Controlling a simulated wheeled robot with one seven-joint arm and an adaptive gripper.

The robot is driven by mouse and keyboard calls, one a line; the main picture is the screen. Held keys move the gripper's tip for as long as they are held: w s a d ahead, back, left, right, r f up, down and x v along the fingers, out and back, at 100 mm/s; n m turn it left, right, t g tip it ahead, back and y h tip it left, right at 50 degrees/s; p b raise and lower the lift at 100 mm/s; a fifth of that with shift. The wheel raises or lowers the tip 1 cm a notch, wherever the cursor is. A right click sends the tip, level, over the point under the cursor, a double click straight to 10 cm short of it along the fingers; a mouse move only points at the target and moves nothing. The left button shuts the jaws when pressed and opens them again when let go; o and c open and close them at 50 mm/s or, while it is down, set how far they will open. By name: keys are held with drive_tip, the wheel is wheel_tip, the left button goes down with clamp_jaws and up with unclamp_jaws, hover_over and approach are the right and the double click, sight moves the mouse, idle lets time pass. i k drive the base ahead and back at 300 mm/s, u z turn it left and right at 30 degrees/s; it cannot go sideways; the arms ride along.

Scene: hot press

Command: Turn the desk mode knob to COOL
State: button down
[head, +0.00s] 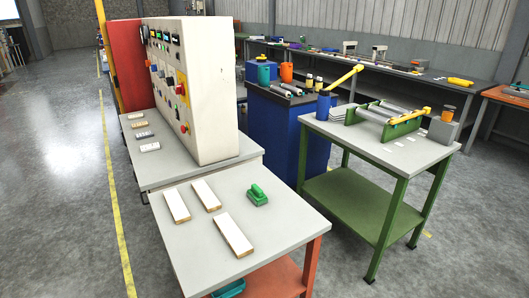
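A white control desk (215,95) stands upright on a grey table at the left. Its front panel faces left and shows at a steep angle. My gripper is not in view.
The desk's table (205,174) holds several small plates. A green bench (375,150) with rollers stands at the right. The floor (60,190) left of the desk is clear.

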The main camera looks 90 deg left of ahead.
sight(170, 81)
drive_tip(key=u, duration=0.6)
drive_tip(key=i, duration=3.35)
drive_tip(key=u, duration=3.8)
drive_tip(key=i, duration=1.65)
drive_tip(key=u, duration=0.05)
